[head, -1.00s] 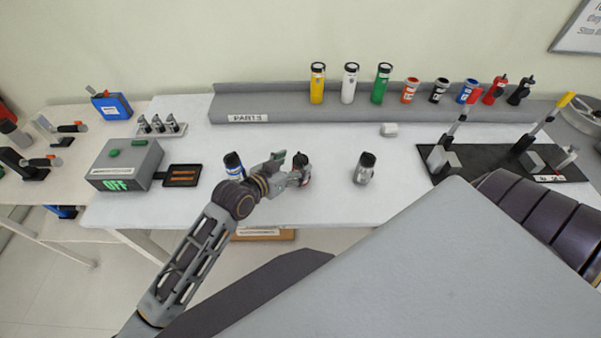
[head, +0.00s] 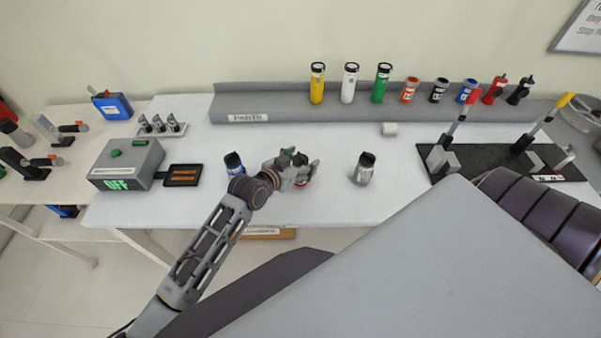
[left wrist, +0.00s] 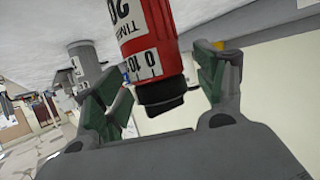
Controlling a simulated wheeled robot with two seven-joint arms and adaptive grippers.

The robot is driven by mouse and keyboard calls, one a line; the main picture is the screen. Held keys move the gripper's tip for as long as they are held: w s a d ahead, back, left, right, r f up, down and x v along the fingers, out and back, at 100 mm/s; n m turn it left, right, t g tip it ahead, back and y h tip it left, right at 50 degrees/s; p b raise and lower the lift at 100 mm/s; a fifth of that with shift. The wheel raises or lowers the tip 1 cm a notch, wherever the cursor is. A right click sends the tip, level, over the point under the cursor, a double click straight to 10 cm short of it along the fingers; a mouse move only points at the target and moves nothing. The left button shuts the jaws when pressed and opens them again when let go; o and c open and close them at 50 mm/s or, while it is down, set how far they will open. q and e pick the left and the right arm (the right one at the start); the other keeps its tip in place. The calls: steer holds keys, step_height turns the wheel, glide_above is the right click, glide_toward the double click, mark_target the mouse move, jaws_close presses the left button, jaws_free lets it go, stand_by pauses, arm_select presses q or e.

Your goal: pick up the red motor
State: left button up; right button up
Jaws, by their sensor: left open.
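A red cylinder (left wrist: 146,40) with a white printed label and a black end cap shows close up in the left wrist view. I take it for the red motor, though its label starts with "TIM". My left gripper (head: 306,170) is low over the middle of the white table; its jaws (left wrist: 162,82) are open. The capped end of the red cylinder lies between the two fingers, with a gap visible on the right side. In the head view my gripper hides most of the cylinder. My right gripper is not in view.
A blue-labelled cylinder (head: 234,163) stands just left of my gripper, a grey one (head: 364,169) to the right. The parts shelf (head: 275,108) with several coloured cylinders runs behind. A grey OFF box (head: 125,165) is left; a black lever board (head: 500,160) is right.

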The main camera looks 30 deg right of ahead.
arm_select(q)
jaws_close()
steer(key=shift+r, duration=0.1)
stand_by(0.3)
steer(key=shift+r, duration=0.1)
steer(key=shift+r+b, duration=0.3)
steer(key=shift+r, duration=4.6)
